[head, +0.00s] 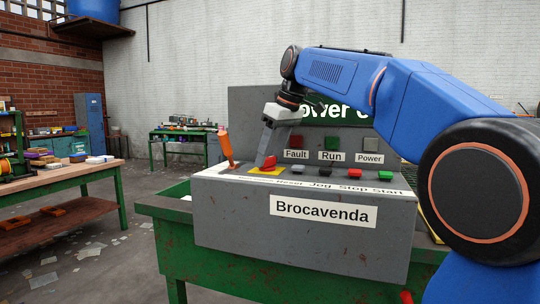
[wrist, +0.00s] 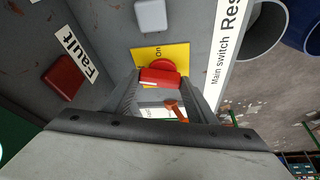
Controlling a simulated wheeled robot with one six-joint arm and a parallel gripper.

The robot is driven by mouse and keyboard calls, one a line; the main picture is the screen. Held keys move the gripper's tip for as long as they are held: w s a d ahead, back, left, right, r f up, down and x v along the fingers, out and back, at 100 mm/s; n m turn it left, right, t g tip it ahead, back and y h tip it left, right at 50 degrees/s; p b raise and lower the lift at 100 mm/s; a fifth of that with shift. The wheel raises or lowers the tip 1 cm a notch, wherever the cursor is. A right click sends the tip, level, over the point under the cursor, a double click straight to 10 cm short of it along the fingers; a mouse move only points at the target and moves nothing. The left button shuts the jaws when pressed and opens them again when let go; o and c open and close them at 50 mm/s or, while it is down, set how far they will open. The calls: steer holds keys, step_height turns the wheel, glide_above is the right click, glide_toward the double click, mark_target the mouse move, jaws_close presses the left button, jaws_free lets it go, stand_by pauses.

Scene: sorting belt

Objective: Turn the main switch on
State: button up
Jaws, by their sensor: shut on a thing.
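The main switch is a red rotary knob (head: 270,161) on a yellow plate (head: 257,171) at the left of the grey panel's sloped top. In the wrist view the red knob (wrist: 160,78) sits between my fingertips. The yellow plate (wrist: 178,54) there carries the word "On", turned sideways, and a "Main switch" label (wrist: 219,62) lies beside it. My gripper (head: 266,157) reaches down from above and is shut on the knob; it also shows in the wrist view (wrist: 163,90). The fingers partly hide the knob and plate, so its exact setting is unclear.
An orange upright handle (head: 226,147) stands just left of the switch. Push buttons (head: 326,171) line the panel to the right. Behind are Fault (head: 296,141), Run (head: 332,142) and Power (head: 371,144) lamps; Power looks grey. The console rests on a green bench (head: 230,262).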

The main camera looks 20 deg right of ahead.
steer(key=m, duration=0.2)
steer(key=m+h, duration=0.1)
steer(key=shift+s+a+m+t, duration=0.15)
steer(key=shift+m+t, duration=0.25)
steer(key=m+h, duration=0.1)
steer(key=m, duration=0.2)
steer(key=shift+a+m+h, duration=0.1)
steer(key=shift+m+h, duration=0.2)
steer(key=shift+h, duration=0.1)
steer(key=m+h, duration=0.1)
steer(key=m, duration=0.2)
steer(key=shift+a+m, duration=0.1)
steer(key=shift+m, duration=0.2)
steer(key=shift+a+m+g+h, duration=0.15)
steer(key=shift+m+h, duration=0.25)
steer(key=shift+m, duration=0.5)
steer(key=shift+d+m+g+h, duration=0.15)
steer(key=shift+m+h, duration=0.25)
steer(key=shift+m, duration=0.5)
steer(key=shift+a, duration=0.1)
steer(key=o, duration=1.1)
steer(key=shift+c, duration=0.2)
steer(key=shift+s+r, duration=0.1)
steer(key=shift+r, duration=0.05)
